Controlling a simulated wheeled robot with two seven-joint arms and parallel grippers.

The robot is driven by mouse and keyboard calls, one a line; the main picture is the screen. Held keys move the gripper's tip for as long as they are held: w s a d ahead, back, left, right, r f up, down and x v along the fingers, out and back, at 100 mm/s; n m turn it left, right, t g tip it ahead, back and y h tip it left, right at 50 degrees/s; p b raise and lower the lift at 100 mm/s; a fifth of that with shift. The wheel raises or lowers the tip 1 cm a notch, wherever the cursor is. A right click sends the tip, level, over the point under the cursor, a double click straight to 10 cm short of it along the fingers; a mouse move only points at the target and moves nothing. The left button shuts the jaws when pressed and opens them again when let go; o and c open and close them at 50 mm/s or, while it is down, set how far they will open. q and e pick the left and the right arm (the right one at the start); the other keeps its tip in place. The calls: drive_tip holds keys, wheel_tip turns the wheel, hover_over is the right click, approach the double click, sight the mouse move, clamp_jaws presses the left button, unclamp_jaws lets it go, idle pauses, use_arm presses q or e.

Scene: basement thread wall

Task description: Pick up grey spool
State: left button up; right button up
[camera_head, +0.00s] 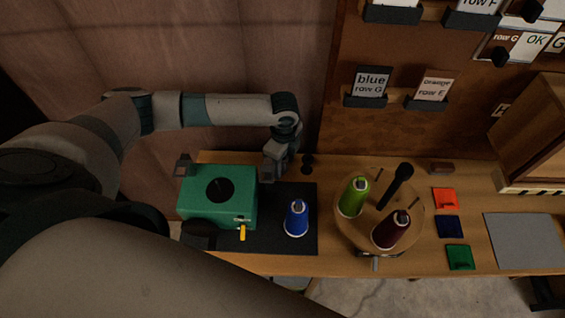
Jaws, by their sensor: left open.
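I cannot make out a grey spool in the head view. A blue spool (297,219) stands upright on a dark mat (270,240). A green spool (353,196) and a dark red spool (391,230) stand on a round wooden stand (419,213) with a black central post (396,186). My left gripper (271,172) is open and points down behind the right rear corner of a green box, apart from the spools. What lies between its fingers is too small to tell. My right gripper does not show.
The green box (205,212) has a dark round opening on top and a yellow lever. Orange (445,198), dark blue (449,226) and green (460,257) squares lie right of the stand, beside a grey sheet (525,240). A pegboard (385,125) with labelled cards rises behind.

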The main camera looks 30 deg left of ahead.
use_arm(q)
drive_tip(key=c, duration=1.1)
drive_tip(key=shift+r, duration=0.1)
drive_tip(key=shift+r+b, duration=1.35)
drive_tip(key=shift+r, duration=3.55)
